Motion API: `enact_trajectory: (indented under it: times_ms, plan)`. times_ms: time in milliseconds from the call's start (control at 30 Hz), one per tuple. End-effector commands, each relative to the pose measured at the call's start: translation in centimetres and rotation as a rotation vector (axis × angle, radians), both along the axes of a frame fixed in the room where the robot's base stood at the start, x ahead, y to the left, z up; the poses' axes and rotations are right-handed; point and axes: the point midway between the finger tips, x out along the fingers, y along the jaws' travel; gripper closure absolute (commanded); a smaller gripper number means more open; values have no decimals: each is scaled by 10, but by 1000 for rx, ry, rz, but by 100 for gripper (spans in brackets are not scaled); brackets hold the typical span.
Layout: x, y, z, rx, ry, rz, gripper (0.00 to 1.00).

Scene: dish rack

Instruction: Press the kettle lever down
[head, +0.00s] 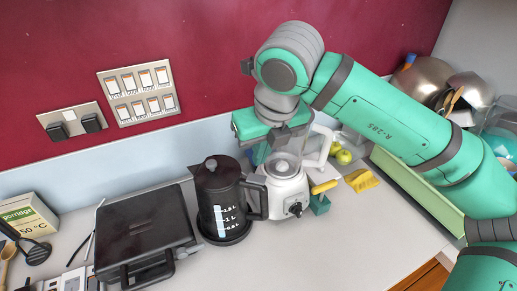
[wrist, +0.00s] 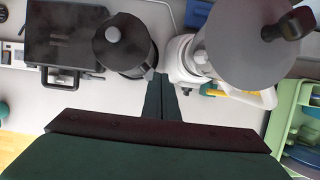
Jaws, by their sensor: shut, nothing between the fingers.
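The black kettle (head: 208,195) stands upright on the counter, its spout toward the back left and its handle (head: 264,201) on the right, with a water gauge on its front. In the wrist view the kettle (wrist: 130,50) is seen from above, left of the fingers. I cannot clearly make out its lever. My gripper (wrist: 161,76) is shut and empty, its fingertips close to the kettle's handle side, between kettle and blender. I cannot tell whether they touch the kettle. In the head view my gripper (head: 261,153) is above and behind the kettle handle, partly hidden.
A white blender (head: 287,189) stands close right of the kettle. A black grill (head: 143,232) sits to its left. A yellow-handled item (head: 324,187), green fruit (head: 343,157) and a green rack (head: 418,193) are further right. The front counter is clear.

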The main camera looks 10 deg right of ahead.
Motion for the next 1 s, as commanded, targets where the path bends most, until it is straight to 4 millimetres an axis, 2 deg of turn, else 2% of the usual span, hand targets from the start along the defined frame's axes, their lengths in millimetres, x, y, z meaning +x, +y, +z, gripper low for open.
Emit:
enact_trajectory:
  times_ms: [667,833,1000]
  plan:
    - [1,5,-47,2,-1,8,100]
    - [1,4,-42,1,-2,8,100]
    - [1,2,-28,0,-1,4,100]
